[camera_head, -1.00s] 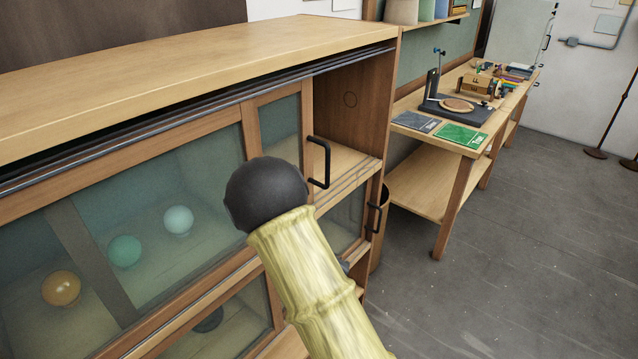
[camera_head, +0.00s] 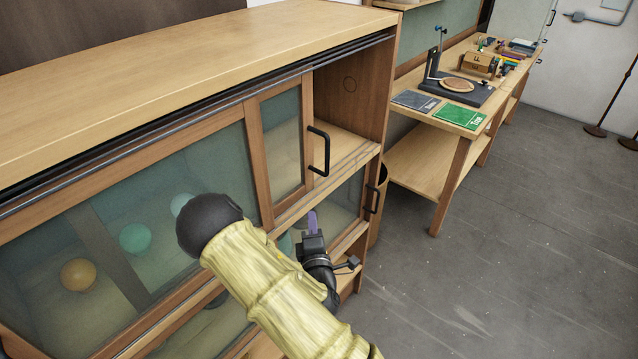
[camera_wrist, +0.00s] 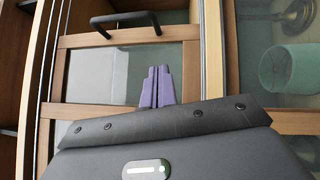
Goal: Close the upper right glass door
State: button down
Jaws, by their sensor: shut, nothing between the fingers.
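The upper right glass door (camera_head: 281,145) is a wood-framed sliding panel with a black handle (camera_head: 319,152) on its right side. It stands partly open, with an uncovered gap to its right showing the cabinet's wooden side and shelf. In the wrist view the door frame (camera_wrist: 110,42) and its black handle (camera_wrist: 126,26) show ahead of the fingers. My gripper (camera_head: 312,222) is below the handle in the head view, in front of the cabinet. Its purple fingers (camera_wrist: 156,88) are together and empty, apart from the handle in the wrist view.
Another glass panel on the left covers several round bulbs or globes (camera_head: 135,238). A lower glass door has its own black handle (camera_head: 372,199). A workbench (camera_head: 455,135) stands to the right. The floor (camera_head: 480,260) between is clear. A teal shade (camera_wrist: 290,68) shows in the wrist view.

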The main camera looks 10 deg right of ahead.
jog(key=w+d+p, duration=0.1)
jog(key=w+p, duration=0.1)
jog(key=w, duration=0.1)
jog(key=w+d+r+p, duration=0.1)
jog(key=w+p, duration=0.1)
jog(key=w, duration=0.2)
jog(key=w+d+r+p, duration=0.1)
jog(key=w+p, duration=0.2)
jog(key=shift+w+d+r, duration=0.15)
jog(key=shift+w+d, duration=0.05)
jog(key=shift+d, duration=0.1)
jog(key=shift+w+d, duration=0.4)
jog(key=shift+w, duration=0.15)
